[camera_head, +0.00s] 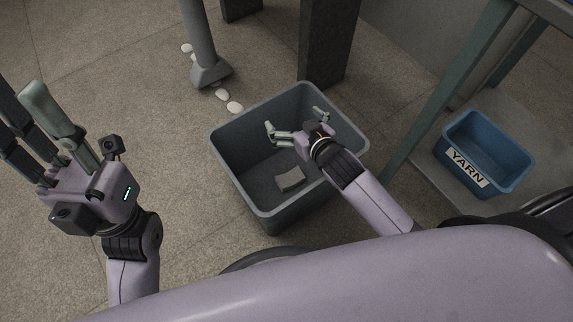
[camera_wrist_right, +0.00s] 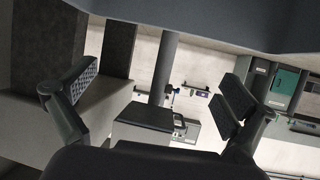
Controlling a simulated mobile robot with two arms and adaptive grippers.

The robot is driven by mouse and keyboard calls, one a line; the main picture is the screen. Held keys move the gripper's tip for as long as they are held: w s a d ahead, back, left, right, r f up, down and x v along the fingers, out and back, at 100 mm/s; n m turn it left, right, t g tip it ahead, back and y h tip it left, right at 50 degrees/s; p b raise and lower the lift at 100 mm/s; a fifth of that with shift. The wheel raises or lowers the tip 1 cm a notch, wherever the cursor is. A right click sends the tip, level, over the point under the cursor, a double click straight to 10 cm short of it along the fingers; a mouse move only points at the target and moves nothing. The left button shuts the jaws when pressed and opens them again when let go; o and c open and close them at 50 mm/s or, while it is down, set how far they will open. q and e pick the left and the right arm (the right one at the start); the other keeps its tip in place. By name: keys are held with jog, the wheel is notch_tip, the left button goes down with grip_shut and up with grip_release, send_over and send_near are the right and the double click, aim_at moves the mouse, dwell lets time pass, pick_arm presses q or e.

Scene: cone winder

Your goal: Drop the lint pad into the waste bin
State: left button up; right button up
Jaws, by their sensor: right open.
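The waste bin (camera_head: 235,178) is a dark grey, open-topped square tub on the floor in the middle of the head view. A small light-grey pad, which looks like the lint pad (camera_head: 291,180), lies on the bin's floor. My right gripper (camera_head: 294,124) is over the bin's opening, with its fingers spread apart and empty. The right wrist view also shows the spread fingers (camera_wrist_right: 155,88) with nothing held between them. My left gripper (camera_head: 28,115) is raised at the left, away from the bin; its fingers overlap in view, so their opening is unclear.
A blue bin labelled YARN (camera_head: 495,150) stands at the right on a grey shelf. A grey post (camera_head: 203,45) and a dark column (camera_head: 330,45) stand behind the waste bin. Several whitish pieces (camera_head: 222,95) lie on the floor. The floor left of the bin is clear.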

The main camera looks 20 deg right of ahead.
jog(key=shift+s, duration=0.1)
jog(key=v, duration=1.1)
jog(key=shift+s+r, duration=0.3)
jog(key=shift+s, duration=0.05)
